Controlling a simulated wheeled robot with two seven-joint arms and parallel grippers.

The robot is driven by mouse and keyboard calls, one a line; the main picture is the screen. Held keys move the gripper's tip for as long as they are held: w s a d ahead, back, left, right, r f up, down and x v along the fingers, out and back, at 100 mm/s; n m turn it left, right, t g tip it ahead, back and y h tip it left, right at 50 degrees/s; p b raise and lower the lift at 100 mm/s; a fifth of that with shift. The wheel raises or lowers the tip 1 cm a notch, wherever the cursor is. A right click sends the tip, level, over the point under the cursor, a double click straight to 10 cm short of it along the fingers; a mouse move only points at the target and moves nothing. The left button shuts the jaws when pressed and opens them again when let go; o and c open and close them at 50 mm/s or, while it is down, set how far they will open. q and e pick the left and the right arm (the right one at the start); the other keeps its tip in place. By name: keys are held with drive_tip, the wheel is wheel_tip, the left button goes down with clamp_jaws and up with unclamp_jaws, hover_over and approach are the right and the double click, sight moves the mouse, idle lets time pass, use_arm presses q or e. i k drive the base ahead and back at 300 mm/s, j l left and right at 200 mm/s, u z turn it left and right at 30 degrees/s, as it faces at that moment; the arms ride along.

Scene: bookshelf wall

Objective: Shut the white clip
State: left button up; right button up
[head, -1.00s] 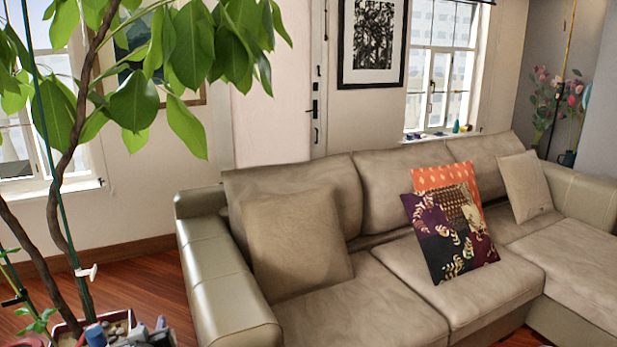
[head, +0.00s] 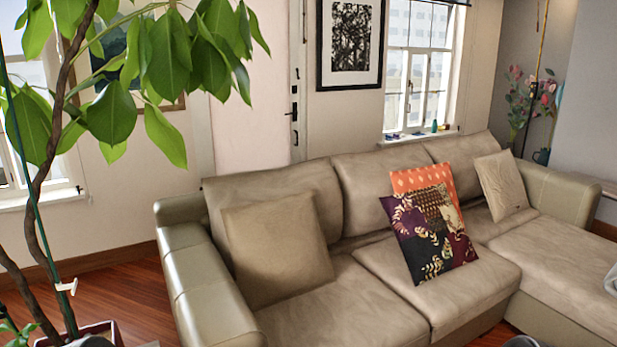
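A small white clip (head: 67,287) is at the lower left, by the thin green stake (head: 38,200) and the brown stem (head: 52,250) of a tall potted plant. The clip is too small to tell whether its jaws are open or shut. I cannot tell exactly what it grips. Neither of my grippers can be made out in the head view, so nothing of mine is seen touching the clip.
The plant's pot (head: 112,330) is cut off at the bottom left, and its broad leaves (head: 165,60) hang above. A beige sofa (head: 190,275) with cushions fills the middle and right. Some wooden floor (head: 120,290) is clear between the plant and sofa.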

sight(59, 287)
drive_tip(key=u, duration=1.4)
drive_tip(key=i+j+u, duration=0.1)
drive_tip(key=j, duration=0.3)
drive_tip(key=i+j+u, duration=0.1)
drive_tip(key=j, duration=0.3)
drive_tip(key=i+j+u, duration=0.1)
drive_tip(key=i+j, duration=0.2)
drive_tip(key=i+j+u, duration=0.1)
drive_tip(key=j, duration=0.35)
drive_tip(key=i+j+u, duration=0.1)
drive_tip(key=i+j, duration=0.15)
drive_tip(key=j, duration=0.1)
